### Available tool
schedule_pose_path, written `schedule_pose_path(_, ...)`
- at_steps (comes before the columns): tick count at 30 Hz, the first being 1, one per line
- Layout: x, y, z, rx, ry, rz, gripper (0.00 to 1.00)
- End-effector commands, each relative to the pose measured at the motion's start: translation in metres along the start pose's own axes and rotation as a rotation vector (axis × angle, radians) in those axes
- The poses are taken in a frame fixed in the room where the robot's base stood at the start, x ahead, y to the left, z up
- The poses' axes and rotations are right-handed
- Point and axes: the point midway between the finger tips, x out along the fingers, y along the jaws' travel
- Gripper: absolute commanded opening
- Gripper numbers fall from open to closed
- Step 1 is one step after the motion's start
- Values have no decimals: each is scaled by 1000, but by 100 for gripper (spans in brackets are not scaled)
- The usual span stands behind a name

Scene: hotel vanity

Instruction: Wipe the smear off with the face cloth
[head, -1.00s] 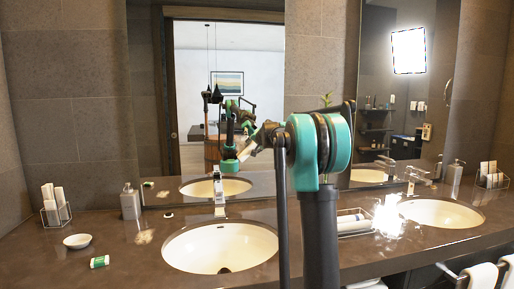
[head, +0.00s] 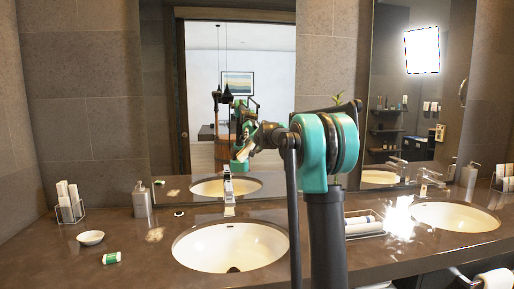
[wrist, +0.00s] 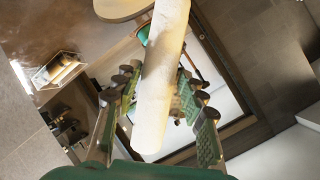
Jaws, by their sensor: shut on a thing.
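A pale beige smear (head: 155,235) lies on the brown counter (head: 60,262), left of the near sink. My gripper (wrist: 158,88) is shut on a white rolled face cloth (wrist: 165,60) in the wrist view, with a finger on each side of it. The cloth's ends stick out past the fingers. In the head view the gripper is up in front of the mirror, above the counter and apart from the smear, and my arm partly hides it. A small piece of the cloth (head: 262,136) seems to show there.
Around the smear stand a soap dispenser (head: 142,200), a white dish (head: 90,238), a green-and-white small item (head: 111,258) and a rack of rolls (head: 69,202). The sink (head: 229,246) and faucet (head: 228,188) lie to its right. A towel tray (head: 363,226) sits between the sinks.

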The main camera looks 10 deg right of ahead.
Motion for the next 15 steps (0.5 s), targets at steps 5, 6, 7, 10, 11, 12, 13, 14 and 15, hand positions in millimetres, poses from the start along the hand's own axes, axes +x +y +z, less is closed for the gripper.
schedule_pose_path(5,0,-5,5,-1,0,-1,18)
schedule_pose_path(6,0,-5,6,-1,0,-1,18)
schedule_pose_path(7,1,-6,7,-1,0,-1,18)
schedule_pose_path(10,1,-10,11,-1,-1,0,18)
schedule_pose_path(11,1,-11,13,-2,-1,0,18)
schedule_pose_path(12,1,-14,15,-1,-1,-1,18)
schedule_pose_path(13,1,-16,17,-1,-1,-1,18)
schedule_pose_path(14,1,-17,19,-2,-1,0,18)
schedule_pose_path(15,2,-19,21,-2,-1,0,18)
